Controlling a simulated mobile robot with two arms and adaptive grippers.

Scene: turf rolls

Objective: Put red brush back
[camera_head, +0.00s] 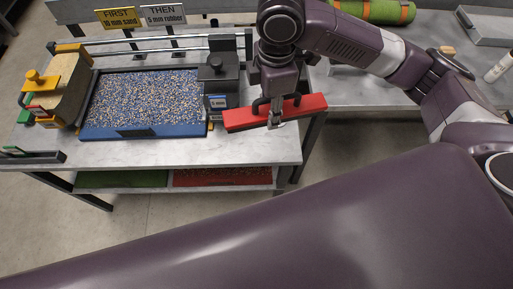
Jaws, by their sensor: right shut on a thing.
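The red brush (308,104) is a long red block at the right end of the metal table (180,152). My right gripper (275,117) comes down from above and is shut on the middle of the brush. The brush lies crosswise, its left end near the black hopper and its right end toward the table's right edge. I cannot tell whether its underside touches the table. My left gripper is not in view.
A blue-edged tray (145,131) of speckled granules fills the middle of the table. A black hopper (218,84) labelled 5 mm stands at its right, a sand-coloured hopper (60,82) at its left. A dark bracket (40,157) lies front left. A green turf roll (378,11) lies behind.

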